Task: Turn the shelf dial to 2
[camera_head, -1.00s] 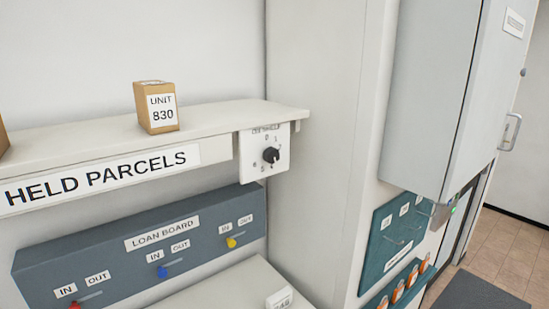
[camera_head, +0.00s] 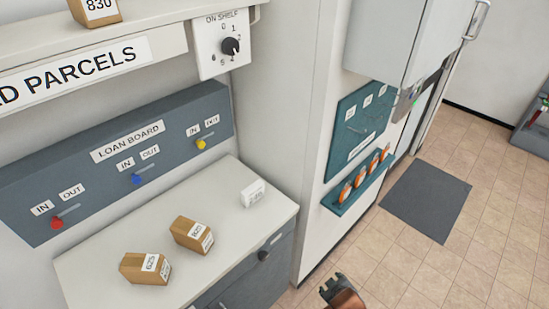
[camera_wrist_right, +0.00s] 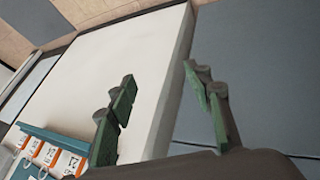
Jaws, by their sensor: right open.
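The shelf dial is a black knob (camera_head: 231,46) on a white plate (camera_head: 207,44) labelled "ON SHELF", at the right end of the parcel shelf in the head view. Small numbers ring the knob; its pointer is too small to read. My right gripper (camera_wrist_right: 160,85) is open and empty in the right wrist view, its green-padded fingers apart. A dark and orange-brown part of my right arm (camera_head: 343,293) shows at the bottom of the head view, well below and right of the dial. My left gripper is not in view.
A loan board (camera_head: 120,155) with red, blue and yellow levers hangs below the shelf. A white counter (camera_head: 210,235) holds two brown parcels and a white block. A wall corner, a teal key panel (camera_head: 362,115) and a grey cabinet (camera_head: 405,45) stand right. Tiled floor is open beyond.

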